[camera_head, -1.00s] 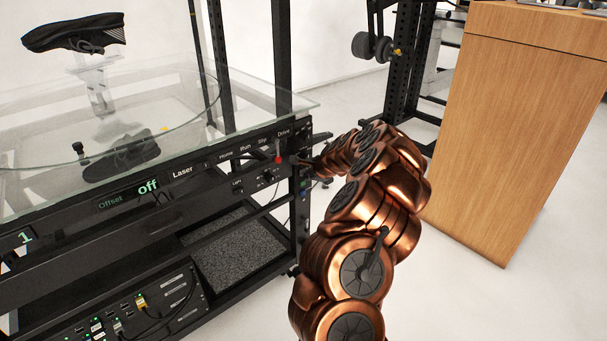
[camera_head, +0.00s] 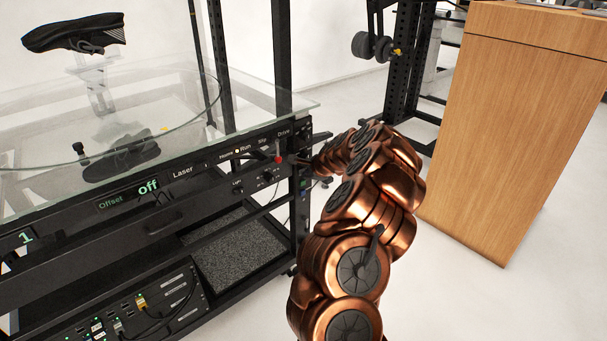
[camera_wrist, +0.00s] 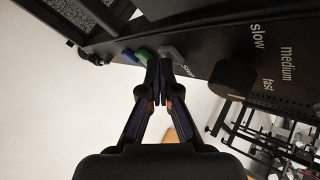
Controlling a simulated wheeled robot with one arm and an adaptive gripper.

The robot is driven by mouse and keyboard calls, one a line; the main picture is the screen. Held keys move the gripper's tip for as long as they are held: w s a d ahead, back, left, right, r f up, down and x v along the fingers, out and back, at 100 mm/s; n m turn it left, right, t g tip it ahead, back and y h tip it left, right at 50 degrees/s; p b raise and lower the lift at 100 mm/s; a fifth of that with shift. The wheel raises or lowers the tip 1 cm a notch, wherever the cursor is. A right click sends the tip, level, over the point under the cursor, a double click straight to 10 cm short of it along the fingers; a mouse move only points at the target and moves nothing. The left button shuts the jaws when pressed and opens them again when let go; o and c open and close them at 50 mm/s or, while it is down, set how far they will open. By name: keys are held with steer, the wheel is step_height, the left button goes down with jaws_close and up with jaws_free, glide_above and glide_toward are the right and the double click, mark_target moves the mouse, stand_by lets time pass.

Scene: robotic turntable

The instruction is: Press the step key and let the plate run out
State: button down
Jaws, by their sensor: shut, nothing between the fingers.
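The glass plate (camera_head: 270,103) carries a black shoe (camera_head: 75,33) on a clear stand, at the left of the head view. The black front panel (camera_head: 205,166) below it has labels for Home, Run and Drive. My gripper (camera_wrist: 165,64) is shut and empty, its fingertips at a grey key (camera_wrist: 171,52) in the wrist view. Whether they touch it I cannot tell. A label beside that key is partly covered. A green key (camera_wrist: 143,56) and a blue key (camera_wrist: 130,57) sit to its left. In the head view my arm hides most of the gripper.
A dark knob (camera_wrist: 232,79) with slow, medium and fast marks is right of my fingers. A red-tipped part (camera_head: 278,159) stands at the panel's right end. A wooden cabinet (camera_head: 520,110) is at the right. Open floor lies between it and the rig.

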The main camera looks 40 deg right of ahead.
steer(key=shift+s+p, duration=0.65)
steer(key=shift+s, duration=0.25)
steer(key=shift+s+p, duration=1.25)
steer(key=shift+s, duration=1.25)
steer(key=shift+w+a, duration=0.1)
steer(key=shift+a, duration=0.05)
